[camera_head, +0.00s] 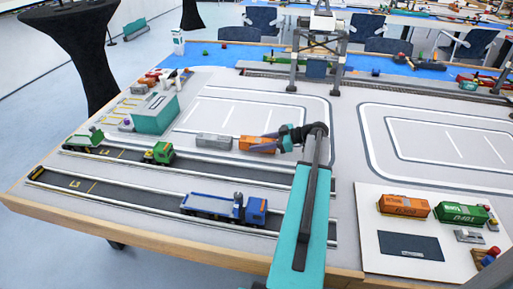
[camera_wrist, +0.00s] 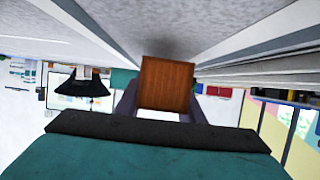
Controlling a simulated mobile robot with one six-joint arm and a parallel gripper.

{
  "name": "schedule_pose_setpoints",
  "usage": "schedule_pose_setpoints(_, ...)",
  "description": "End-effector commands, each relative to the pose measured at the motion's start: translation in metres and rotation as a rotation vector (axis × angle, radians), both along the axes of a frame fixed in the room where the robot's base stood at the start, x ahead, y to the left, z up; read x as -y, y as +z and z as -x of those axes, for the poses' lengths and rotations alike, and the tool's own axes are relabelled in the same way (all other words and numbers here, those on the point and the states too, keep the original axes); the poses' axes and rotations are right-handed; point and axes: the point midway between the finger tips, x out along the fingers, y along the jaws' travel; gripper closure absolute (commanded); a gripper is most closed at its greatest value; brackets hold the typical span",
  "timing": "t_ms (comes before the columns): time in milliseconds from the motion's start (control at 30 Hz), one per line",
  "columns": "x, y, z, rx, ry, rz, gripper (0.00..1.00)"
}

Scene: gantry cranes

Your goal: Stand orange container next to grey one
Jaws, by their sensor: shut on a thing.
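The orange container (camera_head: 257,143) is at the middle of the table, just right of the grey container (camera_head: 213,141). A narrow gap seems to lie between their ends, and the two are roughly in line. My gripper (camera_head: 264,147) reaches in from the right and is shut on the orange container. In the wrist view the container's brown-orange end (camera_wrist: 166,84) shows between the fingers. I cannot tell whether its underside touches the table. The grey container does not show clearly in the wrist view.
A blue truck (camera_head: 224,206) and a green truck (camera_head: 158,153) stand on lanes in front. A teal block (camera_head: 155,114) stands left of the grey container. A gantry crane (camera_head: 318,50) stands behind. Another orange container (camera_head: 403,206) and a green container (camera_head: 460,213) sit on a white board at right.

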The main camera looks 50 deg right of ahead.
Motion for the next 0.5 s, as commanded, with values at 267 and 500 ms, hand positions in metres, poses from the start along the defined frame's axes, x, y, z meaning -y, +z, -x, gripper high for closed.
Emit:
schedule_pose_setpoints(267,-0.0001,-0.0137,0.0001,0.001,0.0,-0.001,0.95)
schedule_pose_setpoints(500,-0.0001,-0.014,0.0002,0.001,0.0,0.0,0.95)
